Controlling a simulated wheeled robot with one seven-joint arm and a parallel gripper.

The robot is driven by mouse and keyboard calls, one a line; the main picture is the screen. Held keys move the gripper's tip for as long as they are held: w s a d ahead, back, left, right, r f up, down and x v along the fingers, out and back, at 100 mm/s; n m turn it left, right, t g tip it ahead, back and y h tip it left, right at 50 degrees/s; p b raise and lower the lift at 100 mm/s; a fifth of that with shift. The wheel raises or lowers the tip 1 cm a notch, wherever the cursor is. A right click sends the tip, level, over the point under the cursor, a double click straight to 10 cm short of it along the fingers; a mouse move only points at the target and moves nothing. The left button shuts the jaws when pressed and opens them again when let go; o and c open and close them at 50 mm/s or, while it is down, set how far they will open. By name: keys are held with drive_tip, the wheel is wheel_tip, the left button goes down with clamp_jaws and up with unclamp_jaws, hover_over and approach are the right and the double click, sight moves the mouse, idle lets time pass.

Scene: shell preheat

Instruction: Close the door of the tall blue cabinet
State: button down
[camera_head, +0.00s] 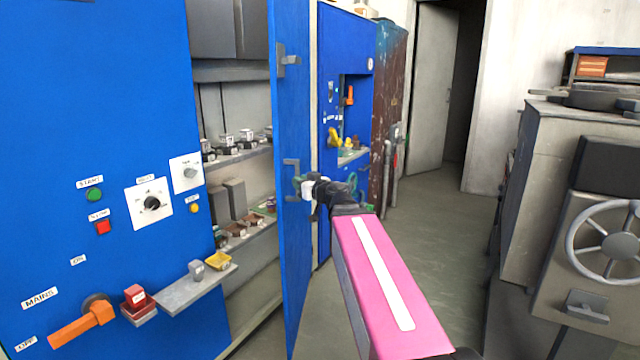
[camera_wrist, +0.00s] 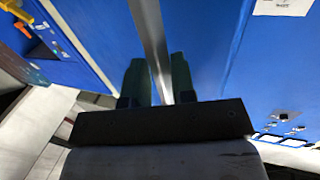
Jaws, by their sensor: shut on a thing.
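The tall blue cabinet stands at the left in the head view, and its blue door (camera_head: 291,100) is swung open, seen nearly edge-on. Inside the cabinet are shelves (camera_head: 240,156) with small parts on them. The door carries a grey bar handle (camera_head: 292,166) at mid height and a grey latch (camera_head: 289,60) higher up. My gripper (camera_head: 308,187) is at the mid-height handle at the end of my pink arm. In the wrist view its two dark green fingers (camera_wrist: 160,78) are shut on the grey handle bar (camera_wrist: 150,35), one on each side. My gripper partly hides the handle's lower end.
A blue panel with a small shelf (camera_head: 195,290) and an orange mains lever (camera_head: 80,325) juts out at left. Another blue cabinet (camera_head: 345,45) and a rusty brown cabinet (camera_head: 390,80) stand behind the door. A grey machine with a handwheel (camera_head: 610,240) is at right. Open floor (camera_head: 440,240) lies between.

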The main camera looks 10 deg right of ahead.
drive_tip(key=w+a+m+t+h, duration=0.1)
drive_tip(key=w+a+m+h, duration=0.1)
drive_tip(key=a, duration=1)
drive_tip(key=shift+w+a+h, duration=0.15)
drive_tip(key=shift+w+h, duration=0.45)
drive_tip(key=shift+w, duration=0.45)
drive_tip(key=c, duration=1.1)
unclamp_jaws()
